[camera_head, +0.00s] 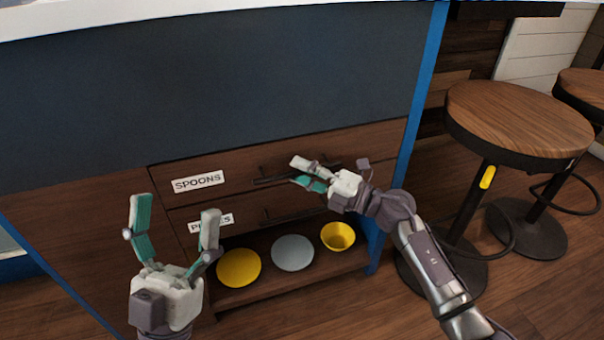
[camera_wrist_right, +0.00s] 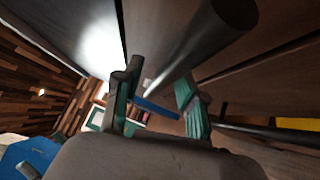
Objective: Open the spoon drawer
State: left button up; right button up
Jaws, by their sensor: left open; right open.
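The spoon drawer (camera_head: 237,170) is the upper wooden drawer, with a white SPOONS label (camera_head: 199,181). Its front looks flush with the cabinet. Its dark bar handle (camera_head: 275,179) runs level across the front. My right gripper (camera_head: 306,174) is open at the right part of this handle. In the right wrist view the dark bar (camera_wrist_right: 200,45) passes between the two open fingers; I cannot tell whether they touch it. My left gripper (camera_head: 172,222) is open and empty, fingers up, in front of the cabinet's left part.
A second drawer (camera_head: 255,215) with a partly hidden label lies below. The open shelf under it holds a yellow plate (camera_head: 239,268), a grey plate (camera_head: 292,252) and a yellow bowl (camera_head: 338,236). A wooden-topped stool (camera_head: 520,120) stands at the right.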

jog(key=shift+a, duration=0.1)
grip_shut()
dwell(0.5)
